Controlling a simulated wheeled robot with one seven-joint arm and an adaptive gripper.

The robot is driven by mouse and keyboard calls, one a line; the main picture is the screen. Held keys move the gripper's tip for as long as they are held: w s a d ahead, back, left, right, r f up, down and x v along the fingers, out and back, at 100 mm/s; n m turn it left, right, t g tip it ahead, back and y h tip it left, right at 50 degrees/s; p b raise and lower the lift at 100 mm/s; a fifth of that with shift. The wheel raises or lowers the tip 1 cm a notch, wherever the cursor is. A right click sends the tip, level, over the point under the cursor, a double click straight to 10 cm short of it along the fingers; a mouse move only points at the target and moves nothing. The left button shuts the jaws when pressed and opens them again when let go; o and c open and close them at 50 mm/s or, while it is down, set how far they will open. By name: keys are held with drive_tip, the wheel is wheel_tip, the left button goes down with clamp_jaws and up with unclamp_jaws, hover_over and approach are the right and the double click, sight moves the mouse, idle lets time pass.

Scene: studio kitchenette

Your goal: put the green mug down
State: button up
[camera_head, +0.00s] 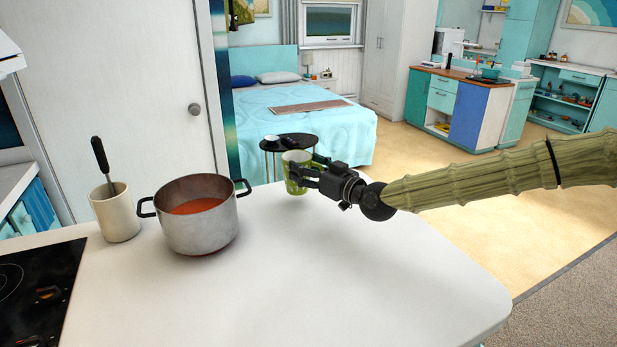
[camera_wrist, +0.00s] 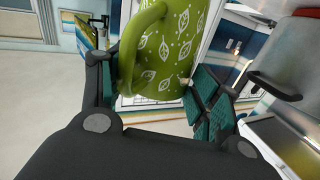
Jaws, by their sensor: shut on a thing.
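The green mug (camera_head: 293,187) has a pale leaf pattern and is held at the far edge of the white counter, right of the pot. In the wrist view the mug (camera_wrist: 172,50) fills the upper middle, with its handle toward the left finger. My gripper (camera_head: 303,176) is shut on the mug, with its fingers on either side of it. The gripper's fingers also show in the wrist view (camera_wrist: 155,88). Whether the mug's base touches the counter (camera_head: 330,265) cannot be told; part of the mug is hidden behind the fingers.
A steel pot (camera_head: 197,225) of red soup stands on the counter left of the mug. A cream holder (camera_head: 116,215) with a black-handled utensil and a black cooktop (camera_head: 38,290) are further left. The counter's middle and right are clear. A small black table (camera_head: 268,144) stands beyond the counter.

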sight(308, 178)
drive_tip(key=shift+w+d+f, duration=0.15)
drive_tip(key=shift+w, duration=0.55)
drive_tip(key=shift+f+p, duration=0.35)
drive_tip(key=shift+f, duration=1.2)
